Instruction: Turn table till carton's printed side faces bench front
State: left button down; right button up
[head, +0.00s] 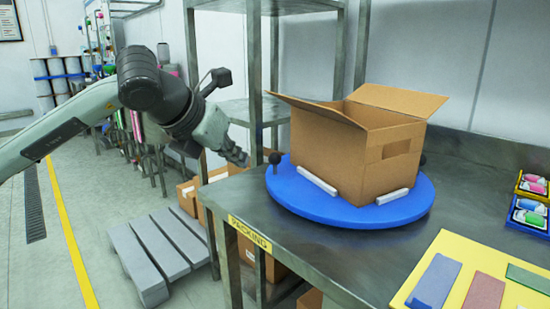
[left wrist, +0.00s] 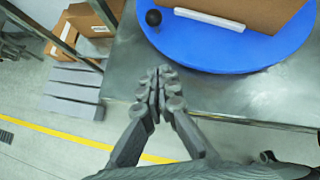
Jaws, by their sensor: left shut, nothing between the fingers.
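An open brown carton (head: 335,155) stands on a round blue turntable (head: 290,195) on the steel bench. Its flaps are up, and a darker brown rectangle shows high on its right-hand visible face; I make out no clear print. White strips (head: 392,196) lie along the carton's base. A black knob (head: 275,158) stands at the turntable's left rim, and another dark knob shows partly behind the carton at right. My left gripper (head: 243,160) is shut and empty, just left of the near knob and apart from it. In the left wrist view the knob (left wrist: 153,17) is beyond the fingertips (left wrist: 160,72). My right gripper is out of view.
The bench edge bears a yellow PACKING label (head: 250,234). A yellow board (head: 455,246) with coloured strips and small trays (head: 529,214) of bottles occupy the bench's right. A metal shelf frame (head: 255,80) rises behind. A grey pallet (head: 160,248) lies on the floor.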

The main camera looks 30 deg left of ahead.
pick_arm(q)
jog(key=p, duration=0.1)
send_near(273, 173)
notch_tip(273, 173, down, 4)
jog(key=shift+s+d+r, duration=0.2)
jog(key=w, duration=0.1)
jog(key=w+p, duration=0.1)
jog(key=w, duration=0.1)
jog(key=shift+w+f, duration=0.2)
jog(key=shift+w, duration=0.1)
jog(key=shift+w+f, duration=0.1)
jog(key=shift+w, duration=0.4)
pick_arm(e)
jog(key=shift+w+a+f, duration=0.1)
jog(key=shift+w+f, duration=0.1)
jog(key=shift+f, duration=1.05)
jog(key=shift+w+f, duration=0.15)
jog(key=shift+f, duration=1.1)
pick_arm(q)
jog(key=shift+w+a, duration=0.1)
jog(key=shift+w, duration=0.05)
